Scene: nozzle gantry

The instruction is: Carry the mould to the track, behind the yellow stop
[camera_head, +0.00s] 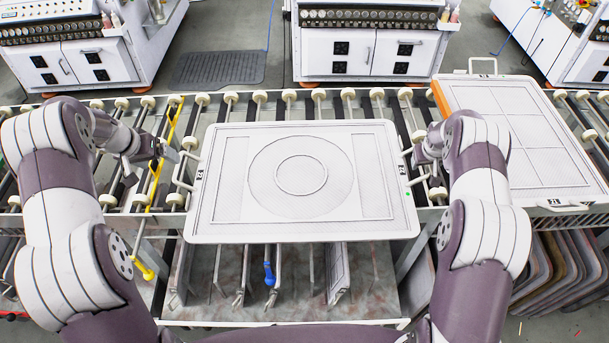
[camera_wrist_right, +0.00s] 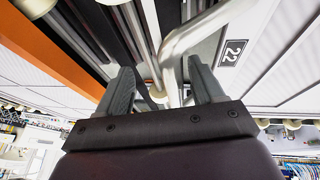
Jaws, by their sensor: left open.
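The mould (camera_head: 370,205), a white panel with two circles drawn on it, lies level in the middle of the head view, over the roller track (camera_head: 230,103) and overhanging its front rail. It has a metal handle on each side. My left gripper (camera_head: 173,154) is open beside the left handle (camera_head: 183,170), apparently not around it. My right gripper (camera_head: 418,158) is at the right handle. In the right wrist view its fingers (camera_wrist_right: 160,75) stand apart with the handle tube (camera_wrist_right: 175,50) between them. The yellow stop (camera_head: 157,175) crosses the track left of the mould.
A second white panel (camera_head: 515,100) with an orange edge lies on the right of the track. Below the track is a rack with upright plates (camera_head: 338,270) and a blue-handled tool (camera_head: 269,273). White cabinets (camera_head: 365,50) stand behind. Rollers left of the stop are bare.

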